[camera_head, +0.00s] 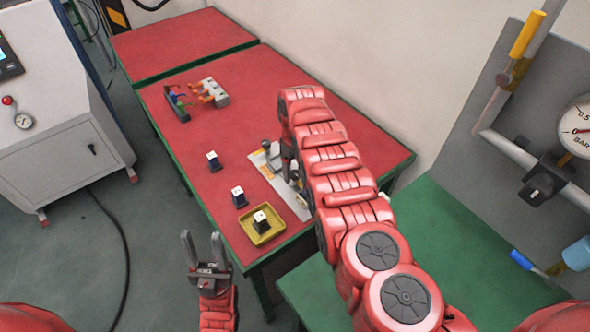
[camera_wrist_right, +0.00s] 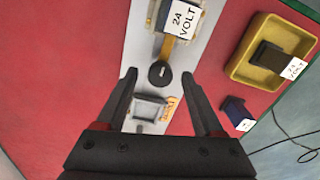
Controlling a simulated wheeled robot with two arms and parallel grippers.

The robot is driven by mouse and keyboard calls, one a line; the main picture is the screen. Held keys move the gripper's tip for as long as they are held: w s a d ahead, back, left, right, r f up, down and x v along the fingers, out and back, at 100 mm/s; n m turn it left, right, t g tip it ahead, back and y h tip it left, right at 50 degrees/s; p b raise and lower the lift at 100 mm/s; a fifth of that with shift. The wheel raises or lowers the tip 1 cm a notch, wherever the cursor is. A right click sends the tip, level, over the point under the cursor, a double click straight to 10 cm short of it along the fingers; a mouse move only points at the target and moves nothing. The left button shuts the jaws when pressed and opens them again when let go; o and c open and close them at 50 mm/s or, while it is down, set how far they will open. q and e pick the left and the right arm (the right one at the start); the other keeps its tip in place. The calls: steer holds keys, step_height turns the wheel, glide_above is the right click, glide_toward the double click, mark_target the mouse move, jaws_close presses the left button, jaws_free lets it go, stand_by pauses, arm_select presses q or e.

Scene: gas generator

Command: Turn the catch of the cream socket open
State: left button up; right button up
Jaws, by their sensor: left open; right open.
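A pale plate (camera_head: 308,216) lies on the red table and runs through the right wrist view (camera_wrist_right: 140,40). On it, in the right wrist view, are a small pale square socket (camera_wrist_right: 150,108) with an orange-marked tab, a round black knob (camera_wrist_right: 160,75) with a light slot, and a block labelled 24 VOLT (camera_wrist_right: 178,18). I cannot tell which part is the catch. My right gripper (camera_wrist_right: 159,74) is open, pointing down, its fingertips either side of the knob. In the head view my right arm partly hides the plate. My left gripper (camera_head: 201,238) is open and empty, off the table's front-left edge.
A yellow tray (camera_head: 276,234) holds a dark block (camera_head: 261,222). Two more dark blocks (camera_head: 239,197) (camera_head: 213,161) stand left of the plate. A gauge panel (camera_head: 500,150) stands right. The table's left part is mostly clear.

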steer(key=shift+c, duration=0.2)
steer(key=shift+f, duration=0.1)
jaws_close()
